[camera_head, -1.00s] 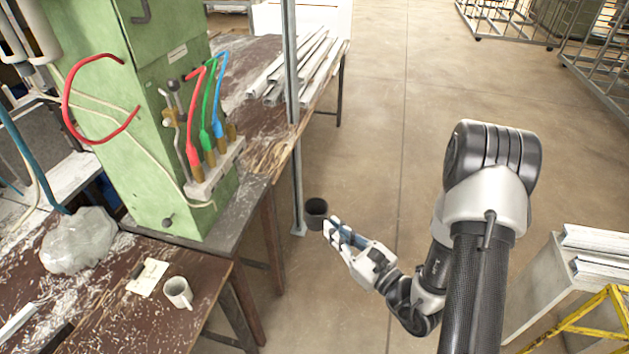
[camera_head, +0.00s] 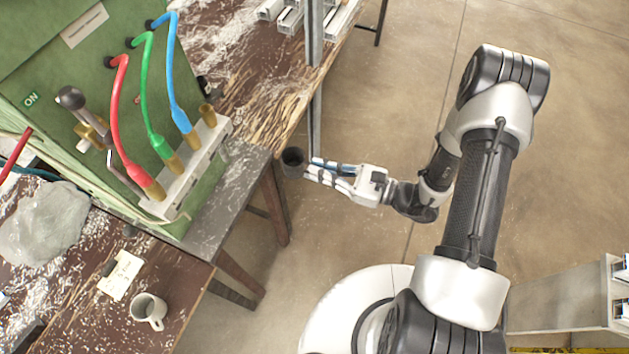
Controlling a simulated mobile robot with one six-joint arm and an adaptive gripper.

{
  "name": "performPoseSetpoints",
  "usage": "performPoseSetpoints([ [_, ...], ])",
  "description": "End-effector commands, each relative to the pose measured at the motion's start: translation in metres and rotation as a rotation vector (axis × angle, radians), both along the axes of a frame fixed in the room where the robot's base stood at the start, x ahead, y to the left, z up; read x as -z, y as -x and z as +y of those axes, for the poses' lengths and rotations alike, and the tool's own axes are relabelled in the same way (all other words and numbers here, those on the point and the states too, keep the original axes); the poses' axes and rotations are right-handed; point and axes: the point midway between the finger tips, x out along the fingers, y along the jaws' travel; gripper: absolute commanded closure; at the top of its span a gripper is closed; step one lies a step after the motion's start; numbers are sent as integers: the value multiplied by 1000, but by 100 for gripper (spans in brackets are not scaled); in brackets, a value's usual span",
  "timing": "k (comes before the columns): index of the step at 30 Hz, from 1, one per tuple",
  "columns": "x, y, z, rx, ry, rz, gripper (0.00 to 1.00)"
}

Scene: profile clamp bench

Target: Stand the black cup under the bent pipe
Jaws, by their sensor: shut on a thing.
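The black cup (camera_head: 292,158) is at the tips of my gripper (camera_head: 310,167), which is shut on it. The cup's dark opening faces up towards the camera. It is to the right of the green machine, near the grey bench corner; the exact gap to the bench is hard to judge. A thin grey bent pipe (camera_head: 124,177) comes down from a brass valve with a black ball knob on the front of the green machine (camera_head: 50,65). Its lower end is partly hidden behind the metal block with the hoses.
Red, green and blue hoses (camera_head: 158,75) run into brass fittings on a metal block (camera_head: 190,165). A white mug (camera_head: 149,310), a paper note (camera_head: 121,275) and a crumpled clear bag (camera_head: 42,222) lie on the brown table. A grey metal post (camera_head: 314,100) stands just behind the cup.

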Motion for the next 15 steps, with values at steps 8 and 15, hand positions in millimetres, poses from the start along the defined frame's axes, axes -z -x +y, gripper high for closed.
performPoseSetpoints([
  [8, 30, 39, 23, -235, 21, 5, 100],
  [15, 33, 35, 35, -240, 21, 4, 100],
])
